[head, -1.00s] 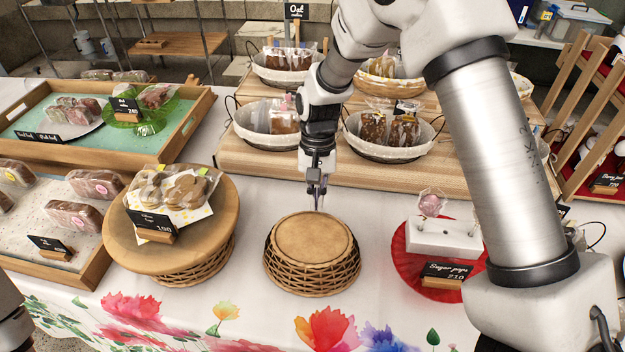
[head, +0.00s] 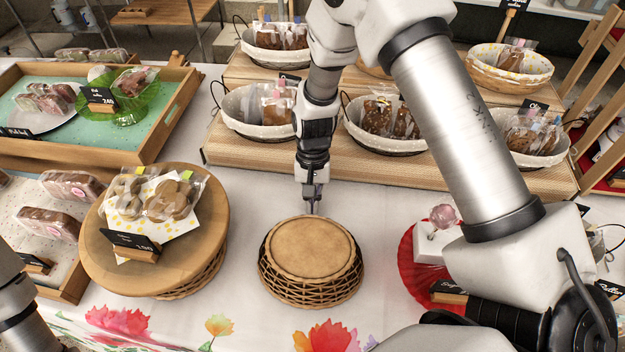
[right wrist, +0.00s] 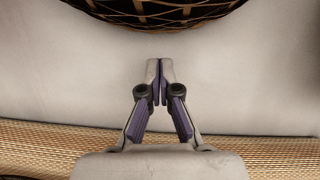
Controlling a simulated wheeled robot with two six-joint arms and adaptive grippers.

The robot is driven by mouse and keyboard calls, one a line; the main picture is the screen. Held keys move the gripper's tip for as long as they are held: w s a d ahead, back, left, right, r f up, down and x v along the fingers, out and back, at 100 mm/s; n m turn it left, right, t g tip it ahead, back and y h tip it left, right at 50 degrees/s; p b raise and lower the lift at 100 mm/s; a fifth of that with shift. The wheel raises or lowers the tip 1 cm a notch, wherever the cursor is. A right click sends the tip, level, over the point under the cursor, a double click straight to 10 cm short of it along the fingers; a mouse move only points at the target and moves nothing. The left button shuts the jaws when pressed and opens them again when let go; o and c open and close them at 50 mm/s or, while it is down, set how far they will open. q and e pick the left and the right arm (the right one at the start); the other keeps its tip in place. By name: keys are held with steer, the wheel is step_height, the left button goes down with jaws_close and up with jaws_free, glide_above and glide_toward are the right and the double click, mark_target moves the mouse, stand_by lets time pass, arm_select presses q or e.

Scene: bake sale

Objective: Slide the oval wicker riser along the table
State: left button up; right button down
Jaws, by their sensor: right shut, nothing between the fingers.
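The oval wicker riser (head: 311,248) stands on the white tablecloth near the middle, with a flat tan top and a dark woven side. Its woven side also shows at the top of the right wrist view (right wrist: 160,12). My right gripper (head: 313,207) is shut and empty, pointing down just behind the riser's far rim. In the right wrist view the fingertips (right wrist: 160,66) touch each other, with a gap of cloth between them and the wicker. My left gripper is not visible; part of my left arm shows at the lower left edge.
A larger round wicker stand (head: 100,245) with bagged cookies is left of the riser. A red dish (head: 409,262) with a white pop holder is at the right. A stepped wooden display (head: 240,155) with lined baskets is behind. Cloth in front of the riser is clear.

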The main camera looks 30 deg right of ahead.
steer(key=shift+s+a+r, duration=0.1)
steer(key=shift+s+a, duration=0.3)
steer(key=shift+s, duration=0.2)
steer(key=shift+s+a+r, duration=0.1)
steer(key=shift+s+a, duration=0.25)
steer(key=shift+s, duration=0.25)
steer(key=shift+f, duration=0.1)
